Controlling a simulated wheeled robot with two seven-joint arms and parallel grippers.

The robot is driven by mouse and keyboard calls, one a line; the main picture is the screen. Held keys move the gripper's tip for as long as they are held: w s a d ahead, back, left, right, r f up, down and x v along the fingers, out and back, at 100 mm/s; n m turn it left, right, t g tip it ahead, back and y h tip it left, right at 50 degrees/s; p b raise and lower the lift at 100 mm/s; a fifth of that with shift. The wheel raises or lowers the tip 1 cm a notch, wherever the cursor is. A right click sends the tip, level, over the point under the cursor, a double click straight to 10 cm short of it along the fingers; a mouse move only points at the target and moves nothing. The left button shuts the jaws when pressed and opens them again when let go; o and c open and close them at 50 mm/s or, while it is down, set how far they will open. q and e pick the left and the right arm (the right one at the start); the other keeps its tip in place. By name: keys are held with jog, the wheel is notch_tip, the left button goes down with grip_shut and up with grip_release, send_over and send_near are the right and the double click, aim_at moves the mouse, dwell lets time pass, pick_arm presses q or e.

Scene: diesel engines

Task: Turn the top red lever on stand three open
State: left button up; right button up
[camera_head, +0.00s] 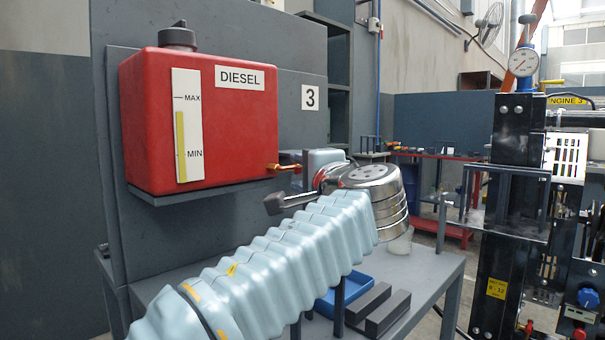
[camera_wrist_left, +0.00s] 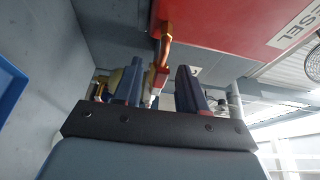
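The red diesel tank (camera_head: 205,120) is mounted on the panel marked 3. A small brass valve with a red lever (camera_head: 284,168) sticks out from its lower right side. In the left wrist view, the red lever (camera_wrist_left: 160,76) and brass fitting (camera_wrist_left: 165,45) appear between the fingers. I cannot tell whether a finger touches the lever. My right gripper is out of view.
Below my left arm is a grey table (camera_head: 432,270) with a blue tray (camera_head: 350,290) and dark blocks (camera_head: 388,312). An engine rig with a pressure gauge (camera_head: 523,62) stands at the right. A red bench (camera_head: 450,155) is behind.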

pick_arm(q)
jog(key=b+v, duration=0.1)
jog(key=v, duration=1.2)
jog(key=shift+s+d+b, duration=0.1)
jog(key=shift+s+b, duration=0.25)
